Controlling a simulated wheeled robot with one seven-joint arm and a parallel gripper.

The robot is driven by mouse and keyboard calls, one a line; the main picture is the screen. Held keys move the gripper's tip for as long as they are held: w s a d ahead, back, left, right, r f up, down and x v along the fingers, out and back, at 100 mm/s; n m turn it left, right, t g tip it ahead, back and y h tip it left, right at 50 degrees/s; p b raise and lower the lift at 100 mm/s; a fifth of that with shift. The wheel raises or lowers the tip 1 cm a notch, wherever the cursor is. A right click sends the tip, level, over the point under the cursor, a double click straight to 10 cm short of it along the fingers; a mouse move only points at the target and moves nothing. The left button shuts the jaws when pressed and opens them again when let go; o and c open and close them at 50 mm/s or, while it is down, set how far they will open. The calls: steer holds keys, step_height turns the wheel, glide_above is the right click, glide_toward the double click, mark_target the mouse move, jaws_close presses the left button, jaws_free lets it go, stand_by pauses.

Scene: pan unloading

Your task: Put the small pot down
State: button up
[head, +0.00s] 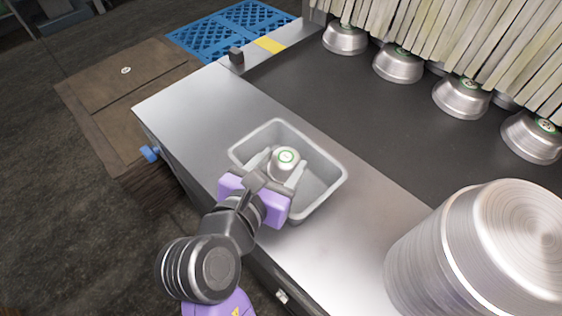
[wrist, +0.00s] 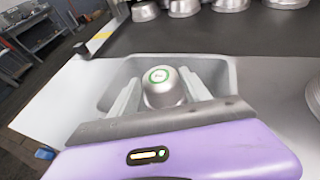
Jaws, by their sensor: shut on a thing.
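The small pot (head: 285,161) is a silver metal pot with a green-ringed round label on its top. It is inside a grey rectangular tray (head: 330,188) set on the metal counter. My gripper (head: 281,170) reaches into the tray with one finger on each side of the pot and is shut on it. In the wrist view the pot (wrist: 162,88) sits between the two pale fingers (wrist: 161,97). Whether the pot's lower edge touches the tray floor cannot be told.
Several similar pots (head: 398,65) stand on the dark belt under a strip curtain (head: 440,40). A large metal cylinder (head: 480,250) stands at the right. Bare steel counter (head: 190,105) lies left of the tray. A blue pallet (head: 225,30) is on the floor behind.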

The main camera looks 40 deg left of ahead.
steer(key=shift+f+p, duration=0.3)
steer(key=shift+f, duration=0.1)
steer(key=shift+f, duration=0.2)
steer(key=o, duration=1.3)
steer(key=shift+o, duration=0.2)
steer(key=shift+r, duration=0.25)
steer(key=v, duration=1.2)
steer(key=shift+r, duration=0.3)
